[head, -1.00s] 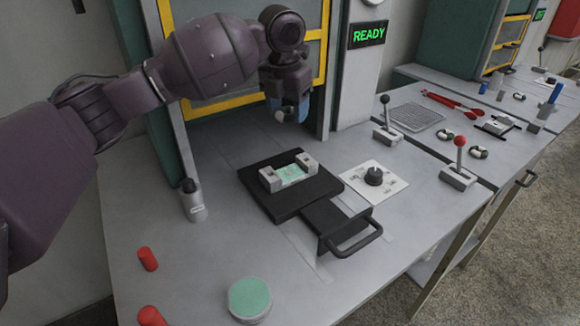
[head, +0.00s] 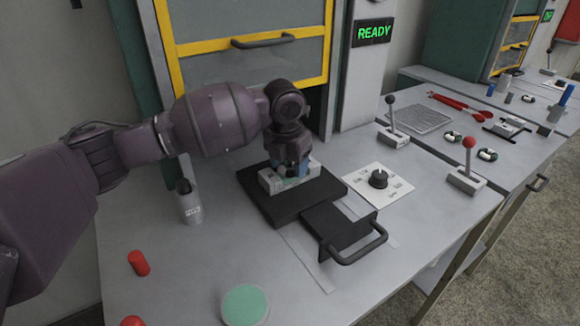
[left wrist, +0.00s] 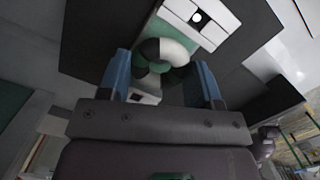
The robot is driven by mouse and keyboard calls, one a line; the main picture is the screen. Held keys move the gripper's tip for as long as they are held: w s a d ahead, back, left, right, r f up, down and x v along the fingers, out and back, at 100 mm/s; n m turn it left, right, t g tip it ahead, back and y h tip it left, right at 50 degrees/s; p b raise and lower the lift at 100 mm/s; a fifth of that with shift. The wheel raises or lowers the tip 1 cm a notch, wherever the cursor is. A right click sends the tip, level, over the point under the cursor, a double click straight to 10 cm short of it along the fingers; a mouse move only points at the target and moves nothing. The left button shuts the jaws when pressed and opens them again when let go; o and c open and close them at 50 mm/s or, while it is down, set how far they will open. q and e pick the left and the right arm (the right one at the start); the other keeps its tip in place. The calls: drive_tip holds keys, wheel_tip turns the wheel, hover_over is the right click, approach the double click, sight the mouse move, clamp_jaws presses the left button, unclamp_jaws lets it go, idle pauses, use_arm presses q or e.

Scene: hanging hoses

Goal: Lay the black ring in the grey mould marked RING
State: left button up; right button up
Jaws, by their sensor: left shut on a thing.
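My left gripper (head: 291,172) is low over the grey mould (head: 270,184) on the black plate. In the left wrist view, its blue fingers (left wrist: 163,78) are shut on a ring (left wrist: 177,50), which looks part black and part pale. The ring overlaps the mould's middle in that view; I cannot tell whether it touches it. The mould has two raised pale end blocks, and one shows in the left wrist view (left wrist: 218,32). Some green shows between the blocks. My gripper hides much of the mould, and I cannot read a RING mark. My right gripper is out of view.
The black plate (head: 318,198) has a sliding part with a handle (head: 357,247) in front. A dial plate (head: 360,192) and levers (head: 395,125) stand right. A grey bottle (head: 188,203), red cylinders (head: 138,263) and a green-topped round tin (head: 245,304) stand left and front.

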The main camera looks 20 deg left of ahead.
use_arm(q)
drive_tip(key=shift+f, duration=0.5)
drive_tip(key=shift+r, duration=0.1)
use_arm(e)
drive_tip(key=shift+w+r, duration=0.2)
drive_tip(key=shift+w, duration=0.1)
use_arm(q)
drive_tip(key=o, duration=0.5)
drive_tip(key=shift+c, duration=0.2)
drive_tip(key=o, duration=0.4)
drive_tip(key=shift+o, duration=0.2)
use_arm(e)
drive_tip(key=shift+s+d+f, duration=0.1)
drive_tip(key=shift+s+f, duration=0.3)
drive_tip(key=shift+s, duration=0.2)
use_arm(q)
wheel_tip(320, 180, up, 12)
drive_tip(key=s+p, duration=0.1)
drive_tip(key=p, duration=0.1)
drive_tip(key=shift+s+a, duration=0.15)
drive_tip(key=shift+s, duration=0.05)
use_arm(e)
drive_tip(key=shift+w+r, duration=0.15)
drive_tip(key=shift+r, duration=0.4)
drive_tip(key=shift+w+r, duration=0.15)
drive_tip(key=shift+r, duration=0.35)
